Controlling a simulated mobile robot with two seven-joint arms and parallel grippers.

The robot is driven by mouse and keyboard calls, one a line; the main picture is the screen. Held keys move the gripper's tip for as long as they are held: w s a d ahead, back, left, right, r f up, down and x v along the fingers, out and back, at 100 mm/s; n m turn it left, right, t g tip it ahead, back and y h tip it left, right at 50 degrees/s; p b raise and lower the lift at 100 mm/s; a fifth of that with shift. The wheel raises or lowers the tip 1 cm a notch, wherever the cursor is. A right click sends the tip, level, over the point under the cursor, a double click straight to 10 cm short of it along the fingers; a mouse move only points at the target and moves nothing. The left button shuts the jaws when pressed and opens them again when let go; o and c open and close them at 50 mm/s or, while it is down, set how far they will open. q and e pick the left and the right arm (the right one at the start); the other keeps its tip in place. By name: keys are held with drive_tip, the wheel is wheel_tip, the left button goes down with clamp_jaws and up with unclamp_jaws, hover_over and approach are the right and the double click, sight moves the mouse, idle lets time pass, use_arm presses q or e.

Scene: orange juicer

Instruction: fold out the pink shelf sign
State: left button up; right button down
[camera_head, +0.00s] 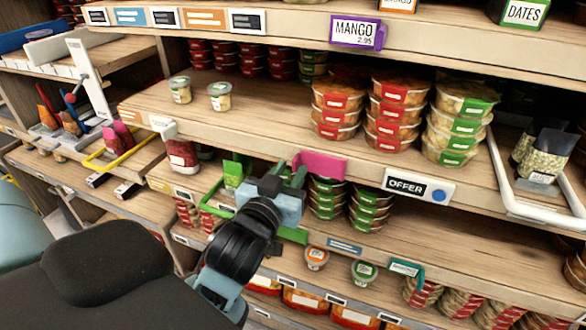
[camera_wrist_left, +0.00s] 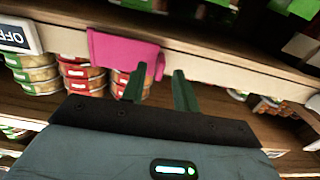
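The pink shelf sign (camera_head: 322,165) sits on the front edge of the middle shelf, left of the OFFER sign. In the left wrist view, the pink sign (camera_wrist_left: 118,56) hangs along the shelf edge, and its right end bends outward near my fingers. My left gripper (camera_head: 290,171) is at the sign's left end in the head view. In the left wrist view, its two dark green fingers (camera_wrist_left: 160,70) are apart, with the sign's end by the left finger and partly between them. I cannot tell whether they touch. My right gripper is not in view.
The OFFER sign (camera_head: 418,186) is on the same shelf edge to the right. Stacked tubs (camera_head: 338,110) stand on the shelf above the sign, and more tubs (camera_head: 327,198) stand below. A green-framed tray (camera_head: 212,196) is left of my gripper.

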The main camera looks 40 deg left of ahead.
use_arm(q)
drive_tip(key=shift+w+a+r, duration=0.1)
drive_tip(key=shift+w+a, duration=0.1)
drive_tip(key=shift+w, duration=0.5)
drive_tip(key=shift+c, duration=0.3)
clamp_jaws()
